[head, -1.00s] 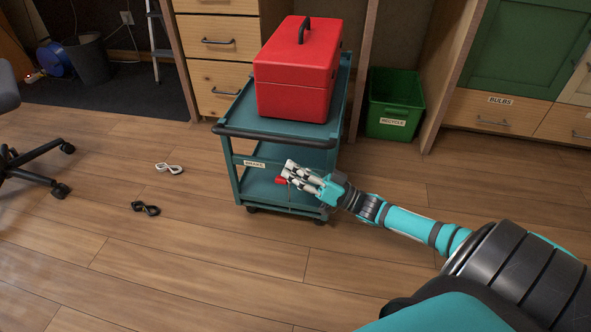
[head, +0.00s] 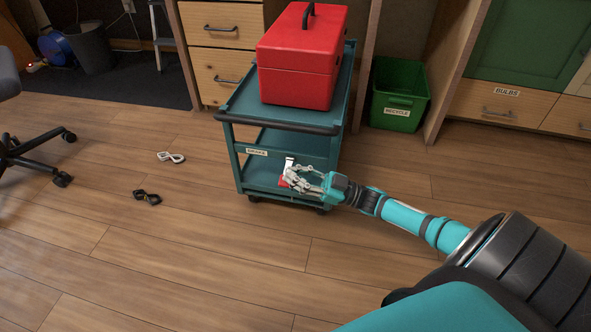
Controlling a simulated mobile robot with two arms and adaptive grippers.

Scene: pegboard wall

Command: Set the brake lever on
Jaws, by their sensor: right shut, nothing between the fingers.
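The brake lever shows as a small red grip (head: 284,183) at the front of the teal cart (head: 276,130), low on its right side. A pale plate (head: 290,162) shows just above it. A label (head: 257,152), apparently reading BRAKE, is on the cart's front to the left. My right gripper (head: 291,178) is shut and empty, with its fingertips right at the red grip and partly covering it. I cannot tell whether they touch it. The lever's exact angle is hidden behind the fingers. My left gripper is not in view.
A red toolbox (head: 300,60) stands on the cart's top shelf. A green recycle bin (head: 397,97) is to the right, by the cabinets. Two small looped items, white (head: 171,157) and black (head: 147,197), lie on the floor. An office chair (head: 30,150) is at left. The front floor is clear.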

